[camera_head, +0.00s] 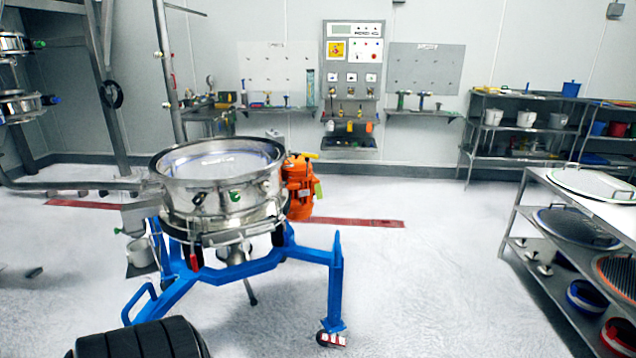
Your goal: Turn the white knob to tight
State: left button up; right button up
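A round steel powder sifter (222,190) stands on a blue wheeled frame (338,285) left of the middle. Its wide top ring holds a pale, flat round surface. Small dark and green knobs or clamps (235,197) sit along its front side. An orange motor-like unit (300,188) is fixed to its right side. I cannot pick out a white knob with certainty; it may be hidden or too small to tell. Neither of my grippers shows in view.
A steel rack (520,215) with round screens and blue and red tubs stands at the right. A control panel (353,75) and shelves line the back wall. Pipes and posts (108,95) stand at the left. The white floor right of the sifter is clear.

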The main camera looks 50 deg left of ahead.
aim_at(266, 187)
jog(key=z, duration=0.2)
jog(key=i, duration=1.85)
jog(key=u, duration=0.45)
jog(key=i, duration=0.95)
jog(key=u, duration=1.6)
jog(key=i, duration=0.85)
jog(key=u, duration=0.8)
